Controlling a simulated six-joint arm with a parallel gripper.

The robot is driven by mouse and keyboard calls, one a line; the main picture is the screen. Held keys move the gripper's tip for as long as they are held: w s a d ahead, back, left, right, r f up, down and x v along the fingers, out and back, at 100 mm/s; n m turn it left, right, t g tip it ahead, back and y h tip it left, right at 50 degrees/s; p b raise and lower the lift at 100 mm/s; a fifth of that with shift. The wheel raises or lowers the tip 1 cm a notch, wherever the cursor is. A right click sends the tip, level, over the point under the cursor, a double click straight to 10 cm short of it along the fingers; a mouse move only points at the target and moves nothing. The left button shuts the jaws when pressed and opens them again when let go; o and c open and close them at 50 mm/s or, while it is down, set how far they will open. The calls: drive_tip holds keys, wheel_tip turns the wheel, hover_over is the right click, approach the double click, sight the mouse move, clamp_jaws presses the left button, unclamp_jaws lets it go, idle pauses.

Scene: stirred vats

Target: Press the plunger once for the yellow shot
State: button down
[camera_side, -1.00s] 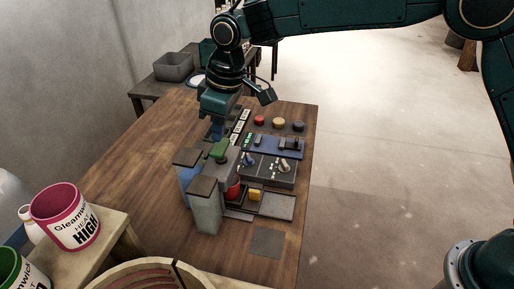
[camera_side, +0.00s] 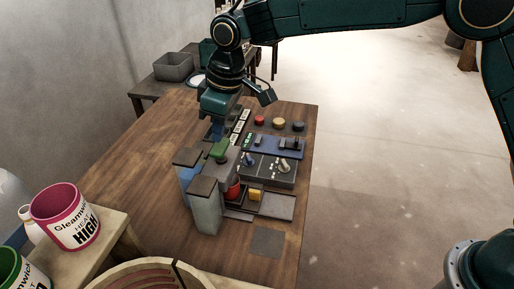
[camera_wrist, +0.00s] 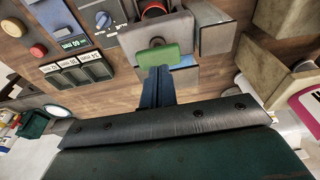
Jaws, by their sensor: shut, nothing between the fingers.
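A green block (camera_side: 219,150), which looks like the plunger's handle, sits on a grey housing (camera_side: 226,168) between the tall containers and the control panel. It also shows in the wrist view (camera_wrist: 158,54), just beyond my fingertips. My gripper (camera_side: 217,134) points down with its blue fingers together and empty, beside the green block on its far side. In the wrist view my fingertips (camera_wrist: 160,70) appear at the block's near edge; I cannot tell whether they touch. A small yellow piece (camera_side: 255,195) lies at the front of the station, next to a red round part (camera_side: 233,188).
A blue tall container (camera_side: 186,178) and a grey one (camera_side: 206,212) stand left of the housing. The panel (camera_side: 268,169) has knobs; red, yellow and dark buttons (camera_side: 279,123) lie behind it. A pink tin (camera_side: 66,217) stands front left. The table's left part is clear.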

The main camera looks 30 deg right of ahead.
sight(220, 145)
drive_tip(key=shift+f, duration=1.85)
drive_tip(key=shift+r, duration=4.55)
drive_tip(key=shift+r, duration=0.1)
